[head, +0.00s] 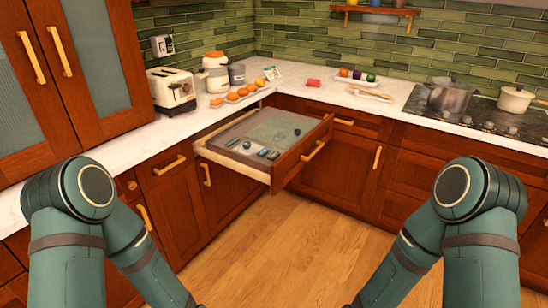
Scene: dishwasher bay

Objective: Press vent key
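A pulled-out drawer-like unit (303,153) with a wooden front stands open at the corner of the counter. Its flat grey top panel (231,142) carries a few small controls near the front left edge. I see a round dark knob (247,145) and small blue-grey and dark keys (264,152) beside it. Another small dark knob (297,132) sits farther right. The labels are too small to read, so I cannot tell which one is the vent key. Both my arms run down out of the bottom of the head view, and neither gripper shows.
A toaster (171,90), a blender-like appliance (215,74) and a tray of oranges (222,101) stand on the left counter. Pots stand on the cooktop (478,119) at right. The wooden floor (270,240) before the open unit is clear.

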